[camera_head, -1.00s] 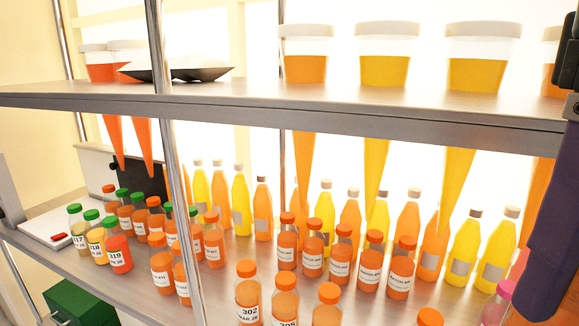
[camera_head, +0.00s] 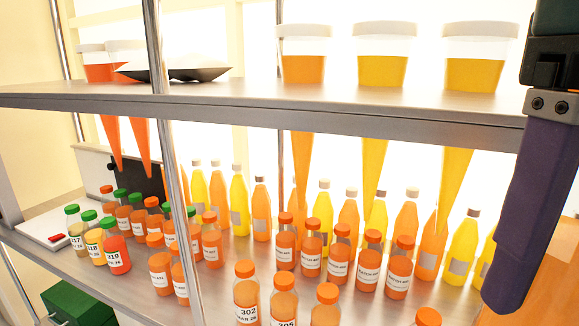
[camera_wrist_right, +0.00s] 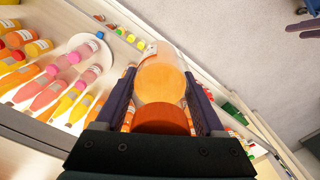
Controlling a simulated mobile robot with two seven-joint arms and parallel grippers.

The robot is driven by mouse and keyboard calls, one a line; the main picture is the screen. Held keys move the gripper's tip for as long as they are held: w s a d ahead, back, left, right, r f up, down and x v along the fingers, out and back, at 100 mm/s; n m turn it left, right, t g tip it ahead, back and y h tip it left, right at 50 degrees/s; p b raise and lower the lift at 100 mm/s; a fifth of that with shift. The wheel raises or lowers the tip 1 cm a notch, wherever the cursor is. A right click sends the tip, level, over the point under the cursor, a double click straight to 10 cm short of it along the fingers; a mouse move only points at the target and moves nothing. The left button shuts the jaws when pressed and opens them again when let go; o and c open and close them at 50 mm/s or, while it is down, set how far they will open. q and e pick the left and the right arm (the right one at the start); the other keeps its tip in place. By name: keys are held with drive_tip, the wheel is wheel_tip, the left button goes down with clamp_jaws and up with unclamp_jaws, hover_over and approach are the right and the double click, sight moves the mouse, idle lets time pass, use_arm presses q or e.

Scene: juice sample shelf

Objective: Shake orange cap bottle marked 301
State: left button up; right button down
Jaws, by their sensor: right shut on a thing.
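My right gripper (camera_wrist_right: 160,100) is shut on a bottle (camera_wrist_right: 161,78) with orange juice and an orange cap (camera_wrist_right: 162,119), in the right wrist view. The cap is at the near end, towards the wrist. I cannot read a number on this bottle. In the head view one purple finger of my right gripper (camera_head: 530,200) shows at the right edge; the held bottle is out of that view. A small purple part at the top right of the wrist view looks like my left gripper (camera_wrist_right: 300,28); its opening is unclear.
Orange-cap bottles stand on the lower shelf, among them one marked 302 (camera_head: 246,292) and one marked 305 (camera_head: 283,300). Green-cap bottles (camera_head: 115,248) stand at left. A metal post (camera_head: 172,150) stands in front.

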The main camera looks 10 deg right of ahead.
drive_tip(key=shift+w+a, duration=0.15)
drive_tip(key=shift+a, duration=0.05)
idle(2.2)
drive_tip(key=w+d, duration=0.4)
drive_tip(key=w, duration=0.2)
drive_tip(key=shift+s+a, duration=0.65)
drive_tip(key=shift+s, duration=0.35)
drive_tip(key=shift+s+a, duration=0.7)
drive_tip(key=shift+s, duration=0.3)
drive_tip(key=shift+s+a, duration=0.65)
drive_tip(key=shift+s, duration=0.35)
